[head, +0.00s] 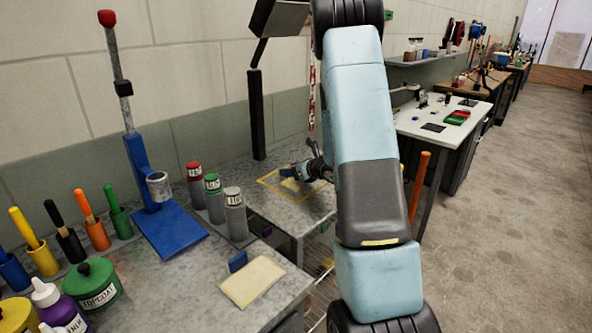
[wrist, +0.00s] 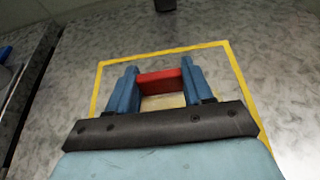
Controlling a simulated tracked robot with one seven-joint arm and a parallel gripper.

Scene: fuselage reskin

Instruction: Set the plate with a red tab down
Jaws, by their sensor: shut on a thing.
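My gripper (wrist: 158,84) has its two blue fingers shut on the red tab (wrist: 160,77) in the wrist view. The pale yellow plate (wrist: 164,101) shows just below the tab, between the fingers; the rest of it is hidden by my gripper. A yellow square outline (wrist: 165,50) on the grey bench surrounds the fingers and the plate in this view. In the head view my gripper (head: 296,172) is over the yellow outline (head: 275,193), with part of the plate (head: 289,185) visible. I cannot tell whether the plate touches the bench.
Another pale yellow plate (head: 252,282) with a blue tab (head: 237,261) lies on the nearer bench. A blue stand (head: 170,228), several cans (head: 236,215) and tool cups stand left of it. A black post (head: 256,115) rises behind the outline. The bench inside the outline looks otherwise clear.

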